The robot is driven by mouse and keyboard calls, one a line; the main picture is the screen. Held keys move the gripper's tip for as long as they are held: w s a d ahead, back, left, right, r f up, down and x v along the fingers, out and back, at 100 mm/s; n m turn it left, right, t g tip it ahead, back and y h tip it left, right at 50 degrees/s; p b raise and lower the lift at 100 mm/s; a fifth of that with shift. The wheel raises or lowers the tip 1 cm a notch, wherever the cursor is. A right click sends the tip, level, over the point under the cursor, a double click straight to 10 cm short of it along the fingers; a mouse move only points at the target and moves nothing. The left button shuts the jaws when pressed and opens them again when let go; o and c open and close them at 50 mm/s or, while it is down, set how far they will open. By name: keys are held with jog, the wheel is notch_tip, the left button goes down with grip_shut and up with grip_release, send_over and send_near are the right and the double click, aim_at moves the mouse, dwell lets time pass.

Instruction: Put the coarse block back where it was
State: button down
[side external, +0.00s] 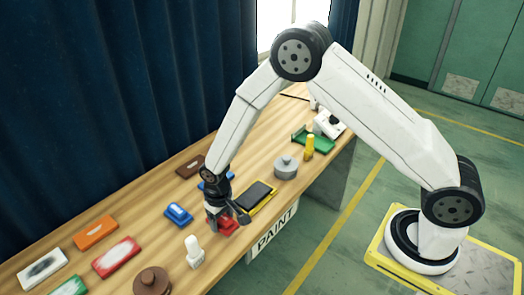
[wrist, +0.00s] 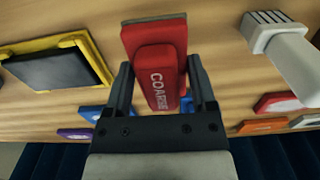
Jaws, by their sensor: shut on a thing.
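The coarse block (wrist: 157,78) is red, with "COARSE" in pale letters on its raised grip and a dark grey layer along its far edge. In the wrist view it sits between the two fingers of my gripper (wrist: 158,88), which is shut on it. In the side view my gripper (side external: 219,211) points down, with the red block (side external: 227,226) low at the bench's front part. I cannot tell whether the block touches the wood. A yellow-framed black pad (side external: 247,204) lies just right of it; this pad (wrist: 55,69) is at left in the wrist view.
A blue block (side external: 178,214) lies left of my gripper and a white bottle (side external: 194,250) stands front-left. Orange (side external: 95,232) and red-and-white (side external: 116,257) pieces lie further left. A brown round object (side external: 152,281), a grey canister (side external: 286,167) and a yellow cylinder (side external: 309,146) stand on the bench.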

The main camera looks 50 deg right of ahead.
jog(key=shift+f, duration=1.55)
jog(key=shift+f, duration=0.4)
jog(key=shift+c, duration=1.1)
grip_release()
jog(key=shift+o, duration=1.1)
jog(key=shift+r, duration=0.1)
jog(key=shift+r, duration=3.9)
jog(key=shift+r, duration=0.1)
